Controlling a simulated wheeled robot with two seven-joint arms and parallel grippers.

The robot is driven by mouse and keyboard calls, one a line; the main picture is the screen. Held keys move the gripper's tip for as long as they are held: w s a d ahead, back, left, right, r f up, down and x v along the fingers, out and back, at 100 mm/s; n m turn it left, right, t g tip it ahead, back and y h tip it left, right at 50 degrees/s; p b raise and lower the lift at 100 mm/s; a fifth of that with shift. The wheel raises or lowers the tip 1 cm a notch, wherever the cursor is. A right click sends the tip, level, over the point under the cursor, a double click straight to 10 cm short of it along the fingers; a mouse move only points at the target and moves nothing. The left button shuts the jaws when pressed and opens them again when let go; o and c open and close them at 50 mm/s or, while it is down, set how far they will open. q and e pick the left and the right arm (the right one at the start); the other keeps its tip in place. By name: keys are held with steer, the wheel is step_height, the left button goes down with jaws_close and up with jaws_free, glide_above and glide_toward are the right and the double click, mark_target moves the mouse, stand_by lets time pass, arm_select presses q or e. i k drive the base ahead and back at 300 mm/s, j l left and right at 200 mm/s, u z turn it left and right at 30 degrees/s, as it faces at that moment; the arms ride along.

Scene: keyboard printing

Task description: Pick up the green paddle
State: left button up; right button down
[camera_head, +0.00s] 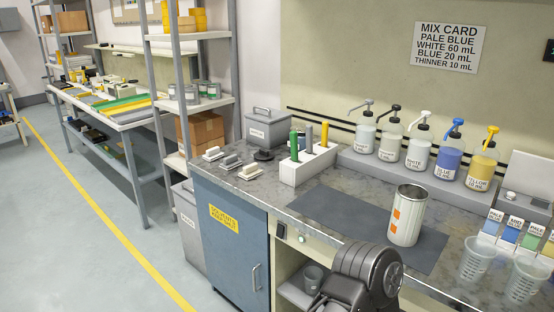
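The green paddle (294,146) stands upright in a white block-shaped holder (296,174) on the grey bench top. Its green handle shows above the holder, and its lower part is hidden inside. A grey-blue paddle (308,140) and a yellow paddle (325,134) stand in the same holder, behind it and to the right. Neither of my grippers shows. A dark rounded part, which looks like one of my arm links, rises at the bottom edge in front of the bench, with no fingers visible.
An open white can (407,215) with orange marks stands on a dark mat (337,212) right of the holder. Pump bottles (419,147) line a raised ledge behind. Brushes (230,162) and a grey tin (267,127) sit left. Clear cups (476,262) stand at right.

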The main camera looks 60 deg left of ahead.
mark_target(293, 134)
steer(key=u, duration=1.85)
steer(key=i+l+u, duration=0.1)
steer(key=i+l, duration=0.25)
steer(key=i, duration=0.1)
